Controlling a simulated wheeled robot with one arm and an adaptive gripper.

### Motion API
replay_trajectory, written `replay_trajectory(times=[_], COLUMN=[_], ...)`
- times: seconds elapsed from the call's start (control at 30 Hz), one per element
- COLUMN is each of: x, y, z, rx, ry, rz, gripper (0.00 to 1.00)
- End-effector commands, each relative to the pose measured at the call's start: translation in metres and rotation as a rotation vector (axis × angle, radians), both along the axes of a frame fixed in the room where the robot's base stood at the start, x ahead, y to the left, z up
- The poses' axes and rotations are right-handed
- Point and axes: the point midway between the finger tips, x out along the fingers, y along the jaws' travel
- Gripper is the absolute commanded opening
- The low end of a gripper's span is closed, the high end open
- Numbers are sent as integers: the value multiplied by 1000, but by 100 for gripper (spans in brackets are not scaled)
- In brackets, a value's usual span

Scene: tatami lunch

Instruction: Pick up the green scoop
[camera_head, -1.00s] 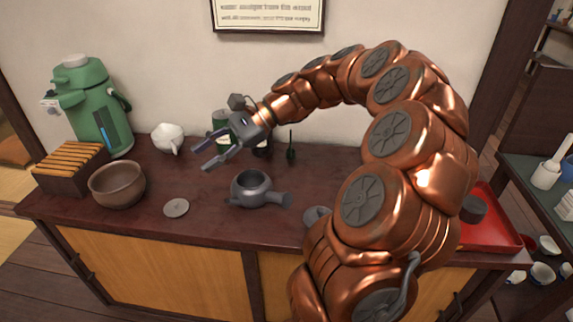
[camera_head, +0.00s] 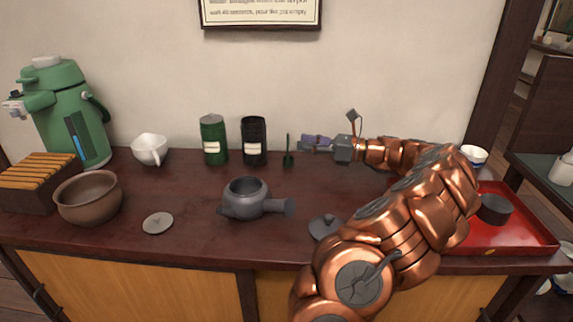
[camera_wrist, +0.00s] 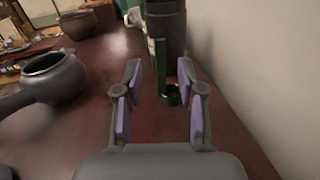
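The green scoop (camera_head: 288,158) stands upright on the dark red counter, right of the black canister, with its thin handle pointing up. In the wrist view the scoop (camera_wrist: 171,95) is straight ahead, just beyond and between the fingertips. My gripper (camera_head: 304,144) is level, just right of the scoop, with its fingers pointing left towards it. In the wrist view my gripper (camera_wrist: 161,80) is open, with nothing held between its purple-padded fingers. Whether the fingertips overlap the scoop's cup is hard to tell.
A black canister (camera_head: 254,142) and a green canister (camera_head: 213,140) stand left of the scoop, near the wall. A grey teapot (camera_head: 246,197) sits in front. A grey lid (camera_head: 325,227) and a red tray (camera_head: 520,238) lie to the right. The wall is close behind.

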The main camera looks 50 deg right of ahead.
Motion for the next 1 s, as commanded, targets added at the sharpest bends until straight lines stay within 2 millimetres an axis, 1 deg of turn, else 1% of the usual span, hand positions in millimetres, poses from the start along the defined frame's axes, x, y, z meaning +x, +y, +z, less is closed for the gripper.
replay_trajectory(times=[0.17,0.5,0.6,0.77,1.0], x=[10,49,53,53,53], y=[7,26,28,27,27], z=[0,2,3,4,4], rx=[-1,-1,-2,-1,-1], ry=[-1,0,0,0,0], rz=[5,9,7,6,6], gripper=[39,39,39,39,15])
